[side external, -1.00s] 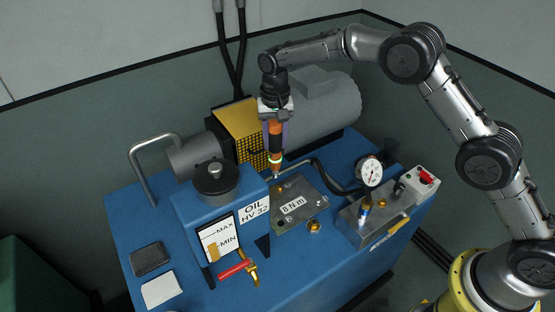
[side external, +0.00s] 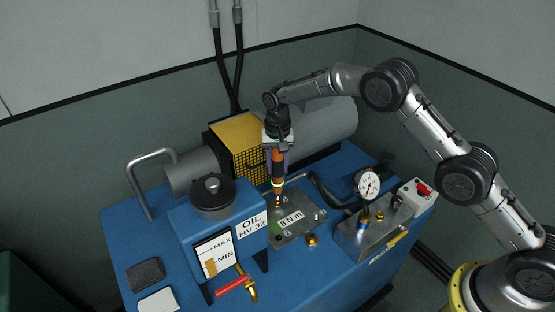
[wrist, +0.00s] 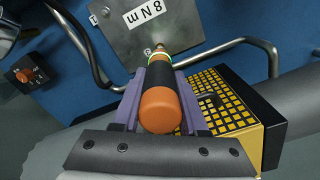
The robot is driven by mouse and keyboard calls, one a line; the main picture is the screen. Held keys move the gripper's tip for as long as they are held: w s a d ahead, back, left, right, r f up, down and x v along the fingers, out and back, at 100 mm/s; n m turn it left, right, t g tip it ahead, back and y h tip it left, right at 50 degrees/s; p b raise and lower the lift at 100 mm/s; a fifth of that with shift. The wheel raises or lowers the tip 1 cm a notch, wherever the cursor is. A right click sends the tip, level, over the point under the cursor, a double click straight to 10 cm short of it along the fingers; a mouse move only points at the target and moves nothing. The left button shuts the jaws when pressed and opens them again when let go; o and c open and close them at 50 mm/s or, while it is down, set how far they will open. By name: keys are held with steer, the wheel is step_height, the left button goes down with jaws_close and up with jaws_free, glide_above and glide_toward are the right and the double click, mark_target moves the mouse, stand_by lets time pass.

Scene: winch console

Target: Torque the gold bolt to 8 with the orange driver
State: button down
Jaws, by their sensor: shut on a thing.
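The orange driver (side external: 278,169), with a dark band and a lit green ring near its lower end, stands roughly upright in my gripper (side external: 278,158). My gripper's purple fingers are shut on it. In the wrist view, the driver's rounded orange end (wrist: 160,108) is close to the camera, between the fingers (wrist: 161,72). Its tip is at a gold bolt (side external: 278,204) near the upper left corner of the grey plate (side external: 304,222) marked "8 Nm". The tip appears to meet the bolt head; exact seating is too small to tell.
A yellow mesh guard (side external: 240,136) and grey motor stand close behind my gripper. The blue oil tank (side external: 190,228) is left of the plate. A pressure gauge (side external: 367,184) and a grey block with a red switch (side external: 424,190) are on the right. A black hose curves behind the plate.

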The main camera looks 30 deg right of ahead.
steer(key=shift+f, duration=1.25)
stand_by(1.9)
steer(key=shift+s+f, duration=0.15)
steer(key=shift+f, duration=0.1)
stand_by(0.9)
steer(key=shift+r, duration=0.1)
